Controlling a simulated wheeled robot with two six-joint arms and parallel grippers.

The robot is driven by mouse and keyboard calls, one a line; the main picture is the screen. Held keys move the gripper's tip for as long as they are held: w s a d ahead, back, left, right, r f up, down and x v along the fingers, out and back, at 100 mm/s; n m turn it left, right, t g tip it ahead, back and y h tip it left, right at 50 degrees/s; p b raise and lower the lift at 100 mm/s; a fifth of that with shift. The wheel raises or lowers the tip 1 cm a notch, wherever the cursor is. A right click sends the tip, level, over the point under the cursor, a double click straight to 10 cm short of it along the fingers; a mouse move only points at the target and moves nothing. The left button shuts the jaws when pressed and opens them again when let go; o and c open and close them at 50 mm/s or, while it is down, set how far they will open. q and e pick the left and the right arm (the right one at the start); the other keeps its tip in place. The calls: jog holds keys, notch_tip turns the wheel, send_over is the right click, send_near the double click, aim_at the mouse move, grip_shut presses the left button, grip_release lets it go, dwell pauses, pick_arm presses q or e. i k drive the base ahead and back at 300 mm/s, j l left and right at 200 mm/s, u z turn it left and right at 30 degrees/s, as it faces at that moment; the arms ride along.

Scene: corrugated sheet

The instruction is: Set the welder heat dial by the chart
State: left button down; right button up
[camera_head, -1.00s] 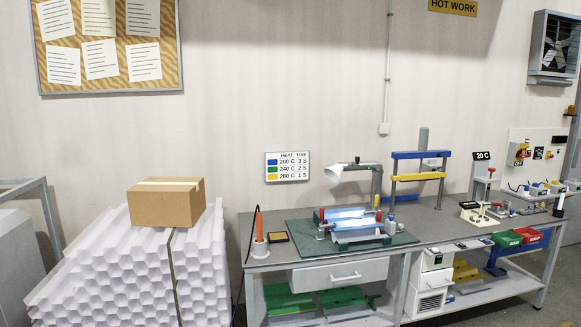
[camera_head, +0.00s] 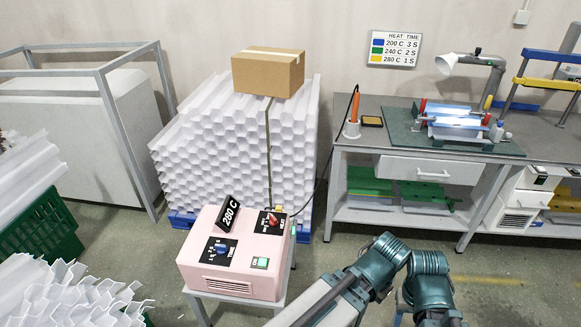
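A pink welder box (camera_head: 232,275) stands on a small metal stand at the lower middle. Its top carries a tilted black sign (camera_head: 229,213) reading 280 C. A red knob (camera_head: 271,220) sits on a black plate at its right; the plate's lettering and the knob's setting are too small to read. A blue knob (camera_head: 221,249) sits on another black plate, with a green button (camera_head: 261,263) on the front. The chart (camera_head: 394,48) on the wall reads blue 200 C 3 S, green 240 C 2 S, yellow 280 C 1 S. Neither gripper shows; only teal arm links of mine do.
A stack of white corrugated sheets (camera_head: 225,140) with a cardboard box (camera_head: 268,75) stands behind the welder. A workbench (camera_head: 368,120) is at the right. A green crate (camera_head: 45,225) with white sheets is at the left. A black cable runs from the bench towards the welder.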

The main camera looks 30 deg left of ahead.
aim_at(274, 222)
jog(key=u, duration=1.2)
jog(key=i+z, duration=0.4)
jog(key=i, duration=0.6)
